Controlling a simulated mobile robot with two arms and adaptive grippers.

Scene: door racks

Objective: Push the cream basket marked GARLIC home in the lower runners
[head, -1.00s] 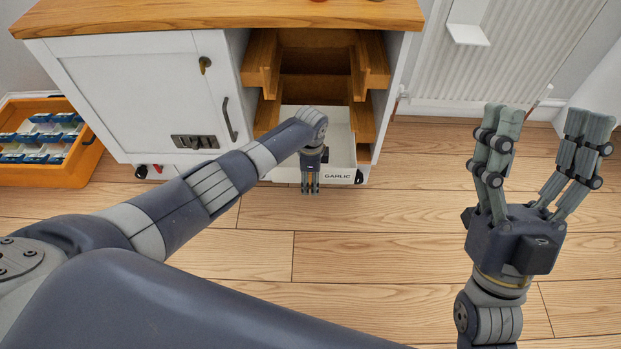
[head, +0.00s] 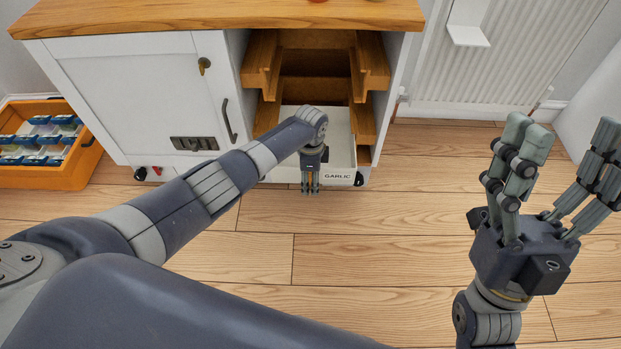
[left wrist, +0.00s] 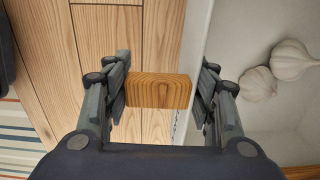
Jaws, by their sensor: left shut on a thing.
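The cream basket (head: 343,150) marked GARLIC is at the lower wooden runners (head: 363,122) of the white cabinet, its label facing front. White garlic bulbs (left wrist: 292,60) lie inside it in the left wrist view. My left gripper (head: 311,187) points down at the basket's front. In the left wrist view my left gripper (left wrist: 161,88) is shut on the wooden handle (left wrist: 158,91) and front wall, one finger outside and one inside. My arm hides part of the basket, so how deep it sits is unclear. My right gripper (head: 567,135) is open and empty at the right.
Empty upper runners (head: 373,65) sit above the basket. A closed white door (head: 140,100) with a dark handle is left of the bay. An orange crate (head: 50,178) with blue-topped packs stands at far left. A radiator (head: 515,60) is at back right. The wooden floor in front is clear.

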